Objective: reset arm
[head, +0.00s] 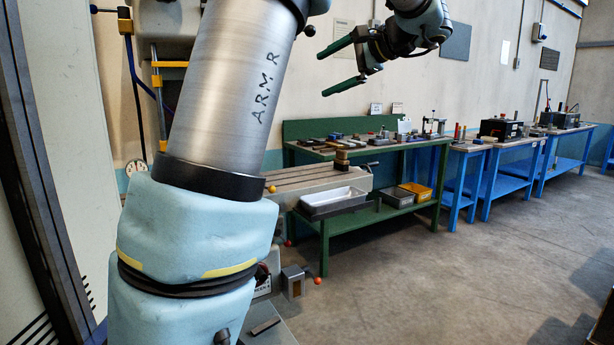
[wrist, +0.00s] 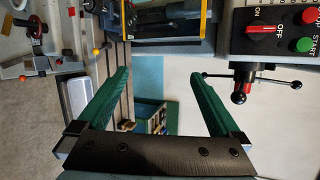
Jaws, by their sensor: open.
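My gripper (head: 341,66) is raised in the upper middle of the head view, its two green fingers spread apart and pointing left. Nothing is between the fingers. In the wrist view my gripper (wrist: 159,76) shows its green fingers wide apart, with only background seen between them. My arm is bent, with its large grey link marked "ARM R" filling the left of the head view. No object is held.
A green workbench (head: 324,238) with tools on top stands beyond a machine table (head: 318,178). Blue benches (head: 497,158) line the wall. A control box (wrist: 268,32) with a handle lies at right in the wrist view. Floor (head: 440,280) at right is clear.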

